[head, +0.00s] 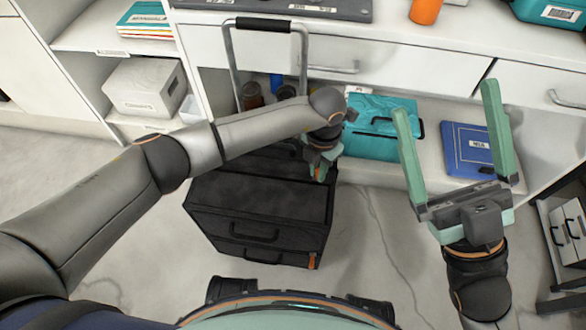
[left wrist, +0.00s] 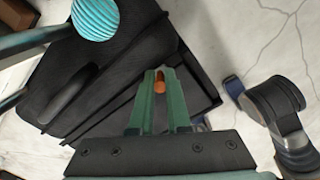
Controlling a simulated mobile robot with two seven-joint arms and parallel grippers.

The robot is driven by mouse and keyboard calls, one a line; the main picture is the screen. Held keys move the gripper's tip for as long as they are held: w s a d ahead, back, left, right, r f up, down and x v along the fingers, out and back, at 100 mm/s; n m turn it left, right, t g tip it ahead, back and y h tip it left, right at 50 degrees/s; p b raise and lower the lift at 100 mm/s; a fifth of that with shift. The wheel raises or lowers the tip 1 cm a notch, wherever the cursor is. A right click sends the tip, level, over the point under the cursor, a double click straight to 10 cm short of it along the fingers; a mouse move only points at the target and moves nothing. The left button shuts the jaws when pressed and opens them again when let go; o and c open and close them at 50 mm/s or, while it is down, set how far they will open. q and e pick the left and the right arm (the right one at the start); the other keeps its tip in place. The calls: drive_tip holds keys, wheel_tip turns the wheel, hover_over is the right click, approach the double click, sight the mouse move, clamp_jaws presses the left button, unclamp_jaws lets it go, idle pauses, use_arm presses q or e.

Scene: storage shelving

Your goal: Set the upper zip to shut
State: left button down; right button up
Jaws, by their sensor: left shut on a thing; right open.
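A dark grey wheeled bag (head: 262,200) with a raised pull handle (head: 264,24) stands on the floor in the head view. Its dark side also fills much of the left wrist view (left wrist: 110,80). My left gripper (head: 318,174) is at the bag's upper right edge, shut on an orange zip pull (left wrist: 159,83), which I take for the upper zip's. Its fingers hide part of that pull. A second orange pull (head: 312,262) hangs at the bag's lower right corner. My right gripper (head: 446,104) is open and empty, to the right of the bag.
Behind the bag, a low shelf holds a teal case (head: 378,140) and a blue binder (head: 468,149). Drawers (head: 410,62) are above it. A white box (head: 146,88) sits on the left shelf. The floor right of the bag (head: 368,240) is clear.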

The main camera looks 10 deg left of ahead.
use_arm(q)
drive_tip(key=shift+d, duration=1.2)
drive_tip(key=c, duration=0.9)
unclamp_jaws()
drive_tip(key=shift+r, duration=0.1)
